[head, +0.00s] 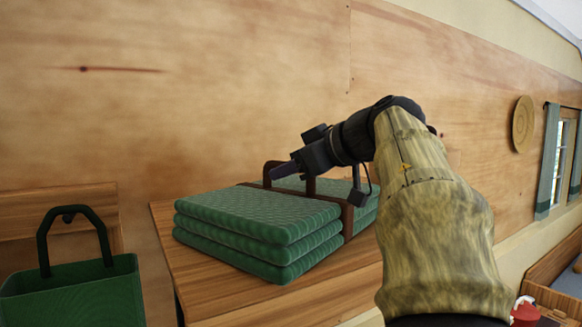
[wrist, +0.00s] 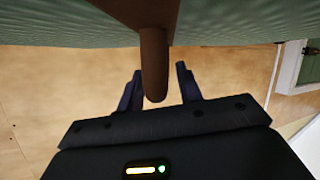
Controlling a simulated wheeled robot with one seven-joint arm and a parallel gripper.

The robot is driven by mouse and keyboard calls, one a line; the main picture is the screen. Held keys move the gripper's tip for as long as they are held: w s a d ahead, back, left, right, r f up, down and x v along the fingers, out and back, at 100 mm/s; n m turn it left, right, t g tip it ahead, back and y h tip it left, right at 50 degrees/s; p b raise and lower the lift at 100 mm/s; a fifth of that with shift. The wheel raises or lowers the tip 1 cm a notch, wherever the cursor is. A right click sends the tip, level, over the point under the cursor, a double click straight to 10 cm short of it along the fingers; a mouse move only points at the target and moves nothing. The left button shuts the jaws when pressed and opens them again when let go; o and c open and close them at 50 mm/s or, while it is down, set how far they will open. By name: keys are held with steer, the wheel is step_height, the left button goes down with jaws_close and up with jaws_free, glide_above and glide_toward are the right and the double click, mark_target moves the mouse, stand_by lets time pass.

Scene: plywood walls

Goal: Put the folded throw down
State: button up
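The folded throw (head: 255,222) is a green, ribbed, layered bundle with a brown strap (head: 347,222) and carrying handle. In the head view it lies flat on a wooden top. My gripper (head: 283,172) is at the handle, above the throw. In the wrist view the brown handle (wrist: 155,75) lies between the two fingers of my gripper (wrist: 159,75), with a visible gap on the right side. The fingers are apart and look open. The throw's green underside or side (wrist: 70,25) fills the top of the wrist view. My arm hides the throw's right end.
The wooden top (head: 225,287) stands against the plywood wall (head: 200,90). A green bag (head: 75,292) with a dark handle is at the lower left. A red object (head: 525,310) is at the lower right. A round plaque (head: 523,124) and a curtained window hang further right.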

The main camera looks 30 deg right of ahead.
steer(key=shift+r, duration=0.1)
steer(key=b+v, duration=0.1)
steer(key=v, duration=1.1)
steer(key=shift+a, duration=0.1)
stand_by(0.8)
